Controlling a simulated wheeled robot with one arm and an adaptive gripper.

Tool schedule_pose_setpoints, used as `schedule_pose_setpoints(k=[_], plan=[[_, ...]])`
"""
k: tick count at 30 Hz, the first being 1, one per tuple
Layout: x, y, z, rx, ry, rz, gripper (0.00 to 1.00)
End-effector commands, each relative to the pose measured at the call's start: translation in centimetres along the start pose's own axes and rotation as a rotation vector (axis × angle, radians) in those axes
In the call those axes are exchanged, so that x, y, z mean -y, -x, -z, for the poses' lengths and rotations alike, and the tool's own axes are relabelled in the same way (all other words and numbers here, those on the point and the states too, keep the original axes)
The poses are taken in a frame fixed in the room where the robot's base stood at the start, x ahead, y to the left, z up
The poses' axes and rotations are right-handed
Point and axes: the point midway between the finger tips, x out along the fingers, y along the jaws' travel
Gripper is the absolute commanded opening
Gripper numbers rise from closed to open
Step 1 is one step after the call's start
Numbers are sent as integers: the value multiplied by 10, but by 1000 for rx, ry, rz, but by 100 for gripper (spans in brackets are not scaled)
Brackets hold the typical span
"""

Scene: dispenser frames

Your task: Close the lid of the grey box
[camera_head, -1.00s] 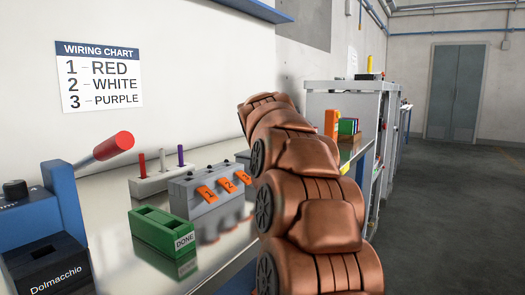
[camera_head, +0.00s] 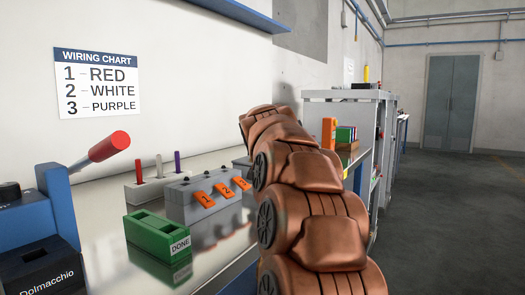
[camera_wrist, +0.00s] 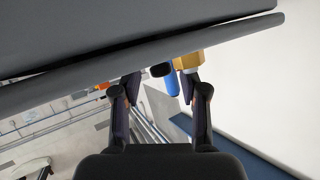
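A grey box (camera_head: 183,208) with orange tags numbered 1, 2 and 3 stands on the bench in the head view. A raised lid on it cannot be made out, and its right end is near my arm's outline. My gripper (camera_wrist: 161,85) shows in the wrist view with its two dark fingers apart and nothing clearly held. A large dark grey panel (camera_wrist: 120,45) crosses the top of that view, close beyond the fingertips; I cannot tell what it belongs to. In the head view my copper arm hides the gripper.
A green DONE tray (camera_head: 150,232) stands in front of the box, and a white holder (camera_head: 140,190) with coloured rods behind it. A blue device with a red handle (camera_head: 108,147) is at left. Shelves (camera_head: 365,125) stand beyond my arm. Floor at right is clear.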

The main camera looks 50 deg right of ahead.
Motion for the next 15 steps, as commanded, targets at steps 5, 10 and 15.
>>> schedule_pose_setpoints(k=[5,10,15], plan=[[0,0,0,-1,0,0,49],[0,1,1,-2,0,0,49],[0,7,1,-2,0,1,49]])
